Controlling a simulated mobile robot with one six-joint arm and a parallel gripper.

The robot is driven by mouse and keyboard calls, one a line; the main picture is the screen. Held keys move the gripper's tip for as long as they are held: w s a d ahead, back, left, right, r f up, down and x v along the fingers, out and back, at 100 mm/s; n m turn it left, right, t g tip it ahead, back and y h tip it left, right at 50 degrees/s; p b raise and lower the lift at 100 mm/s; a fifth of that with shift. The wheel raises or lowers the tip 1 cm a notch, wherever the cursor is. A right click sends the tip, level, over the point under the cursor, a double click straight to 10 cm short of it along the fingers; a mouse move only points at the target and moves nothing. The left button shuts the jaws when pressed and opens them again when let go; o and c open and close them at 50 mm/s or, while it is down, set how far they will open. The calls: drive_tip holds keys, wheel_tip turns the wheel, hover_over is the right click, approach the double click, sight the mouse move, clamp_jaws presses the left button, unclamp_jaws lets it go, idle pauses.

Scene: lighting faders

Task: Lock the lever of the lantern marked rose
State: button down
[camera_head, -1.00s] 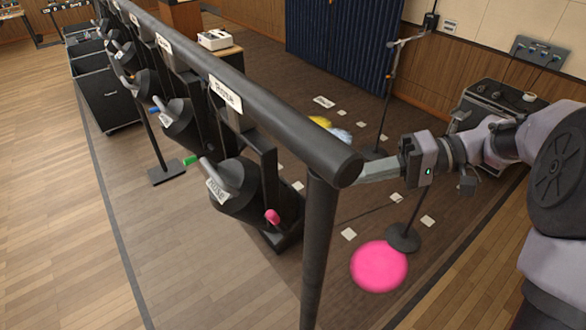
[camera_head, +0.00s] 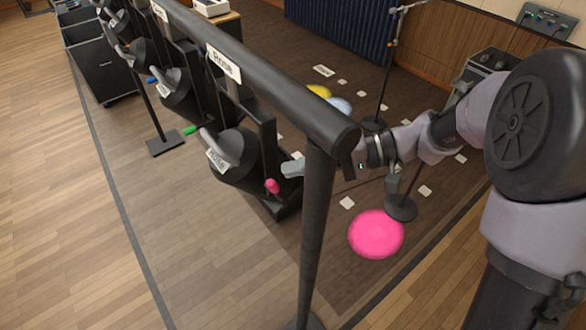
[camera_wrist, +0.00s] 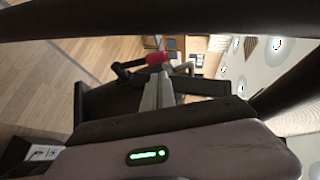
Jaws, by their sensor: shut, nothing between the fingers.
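The rose lantern (camera_head: 238,158) hangs nearest on the dark rail, with a "Rose" label (camera_head: 223,64) on the rail above it and another tag on its body. A pink-red knob (camera_head: 272,186) sticks out at its lower right, and it also shows in the wrist view (camera_wrist: 157,58). A green-tipped handle (camera_head: 190,131) is on its far left side. My gripper (camera_head: 292,168) is shut and empty, just right of the pink knob and apart from it in the head view. In the wrist view the closed fingers (camera_wrist: 158,88) point toward the knob. The rail post hides part of my wrist.
The thick rail (camera_head: 285,103) and its post (camera_head: 318,220) stand between the head camera and my wrist. More lanterns (camera_head: 175,95) hang further along the rail. A pink light spot (camera_head: 376,234) lies on the floor near a thin stand's base (camera_head: 400,208).

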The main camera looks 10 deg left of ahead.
sight(275, 189)
drive_tip(key=shift+s+a+f, duration=0.25)
drive_tip(key=shift+s+a, duration=0.05)
drive_tip(key=shift+s, duration=0.4)
drive_tip(key=b, duration=0.2)
drive_tip(key=s+a+b, duration=0.1)
drive_tip(key=b, duration=0.1)
drive_tip(key=shift+s+a+r, duration=0.1)
drive_tip(key=shift+s+a, duration=0.05)
drive_tip(key=shift+s, duration=0.1)
